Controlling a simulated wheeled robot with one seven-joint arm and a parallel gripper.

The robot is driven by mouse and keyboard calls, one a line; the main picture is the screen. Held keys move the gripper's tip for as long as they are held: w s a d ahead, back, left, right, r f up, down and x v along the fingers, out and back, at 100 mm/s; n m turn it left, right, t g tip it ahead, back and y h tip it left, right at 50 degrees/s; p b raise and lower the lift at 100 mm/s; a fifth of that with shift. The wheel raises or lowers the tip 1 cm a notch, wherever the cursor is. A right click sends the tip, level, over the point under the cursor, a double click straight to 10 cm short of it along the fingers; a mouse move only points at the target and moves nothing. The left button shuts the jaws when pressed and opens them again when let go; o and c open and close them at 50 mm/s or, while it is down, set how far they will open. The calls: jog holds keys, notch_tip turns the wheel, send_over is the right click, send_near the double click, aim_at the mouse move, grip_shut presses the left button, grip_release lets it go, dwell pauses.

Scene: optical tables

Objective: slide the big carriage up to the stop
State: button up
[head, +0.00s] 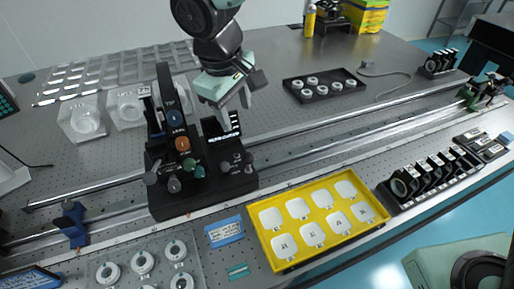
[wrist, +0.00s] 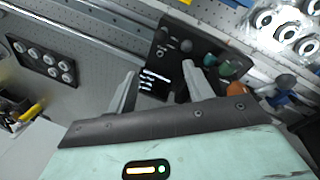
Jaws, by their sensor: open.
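The big carriage (head: 200,193) is a black block with an upright column, coloured discs and several knobs. It sits across the two rails at left of centre in the head view. A blue clamp-like block (head: 72,225) stands on the rail to its left, apart from it. A green block (head: 468,95) sits at the rail's far right end; I cannot tell which is the stop. My gripper (head: 238,112) is open above the carriage's right part. In the wrist view its fingers (wrist: 158,76) stand either side of a dark panel with white markings on the carriage (wrist: 172,48); contact is unclear.
A yellow tray (head: 275,259) of white pieces and a black rack (head: 397,202) stand in front of the rails. A black tray (head: 290,93) with white rings and clear boxes (head: 85,122) lie behind. The rails (head: 350,123) right of the carriage look clear.

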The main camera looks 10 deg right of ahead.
aim_at(246, 155)
jog(key=f+p, duration=0.1)
jog(key=f, duration=0.4)
jog(key=w+d+f+p, duration=0.1)
jog(key=f, duration=0.5)
jog(key=w+d+f+p, duration=0.1)
jog(key=f, duration=0.5)
jog(key=shift+w, duration=0.25)
grip_shut()
